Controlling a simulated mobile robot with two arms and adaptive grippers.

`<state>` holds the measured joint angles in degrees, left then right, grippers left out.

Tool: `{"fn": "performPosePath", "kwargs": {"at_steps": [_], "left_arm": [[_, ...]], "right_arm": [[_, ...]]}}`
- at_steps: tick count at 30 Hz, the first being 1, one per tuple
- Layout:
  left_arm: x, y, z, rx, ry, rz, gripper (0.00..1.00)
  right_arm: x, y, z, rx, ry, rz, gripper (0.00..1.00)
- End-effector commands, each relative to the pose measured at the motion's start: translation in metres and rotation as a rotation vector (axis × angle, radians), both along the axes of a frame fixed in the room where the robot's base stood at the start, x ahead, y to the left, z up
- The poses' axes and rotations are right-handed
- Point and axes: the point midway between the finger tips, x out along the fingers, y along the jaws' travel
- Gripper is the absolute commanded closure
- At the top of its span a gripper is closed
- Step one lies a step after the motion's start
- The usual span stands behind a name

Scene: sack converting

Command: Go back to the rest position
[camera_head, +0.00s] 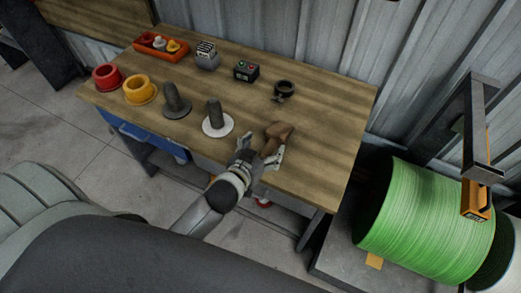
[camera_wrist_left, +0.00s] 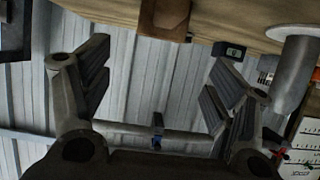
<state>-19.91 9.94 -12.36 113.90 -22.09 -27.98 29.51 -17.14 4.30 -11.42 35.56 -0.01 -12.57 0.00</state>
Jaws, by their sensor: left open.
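My left gripper (camera_head: 260,158) is over the front edge of the wooden workbench (camera_head: 325,150), its two fingers spread. In the left wrist view my left gripper (camera_wrist_left: 158,75) is also open, with nothing between its fingers. A brown block-like object (camera_head: 279,130) is at the bench's front, just beyond the fingers. In the wrist view the brown object (camera_wrist_left: 165,18) shows at the top, apart from the fingers. Whether a finger touches it in the head view is hard to tell. My right gripper is not in view.
A post on a white disc (camera_head: 217,126) and a dark post (camera_head: 175,101) stand left of the gripper. Yellow (camera_head: 139,90) and red (camera_head: 106,77) cups, an orange tray (camera_head: 160,44), a button box (camera_head: 246,71) and a dark ring (camera_head: 284,91) are on the bench. A green roll (camera_head: 425,220) stands right.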

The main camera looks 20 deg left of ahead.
Motion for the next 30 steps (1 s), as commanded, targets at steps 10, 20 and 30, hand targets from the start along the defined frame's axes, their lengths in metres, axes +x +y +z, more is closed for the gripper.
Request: {"fn": "performPosePath", "kwargs": {"at_steps": [10,20,30], "left_arm": [[-0.014,0.001,0.006,0.001,0.0,0.001,0.2],[-0.014,0.001,0.006,0.001,0.0,0.001,0.2],[-0.035,0.013,-0.002,0.026,0.122,0.043,0.2]], "right_arm": [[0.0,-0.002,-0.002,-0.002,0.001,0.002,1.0],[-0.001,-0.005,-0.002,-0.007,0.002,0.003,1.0],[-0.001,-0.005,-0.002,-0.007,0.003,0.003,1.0]]}}
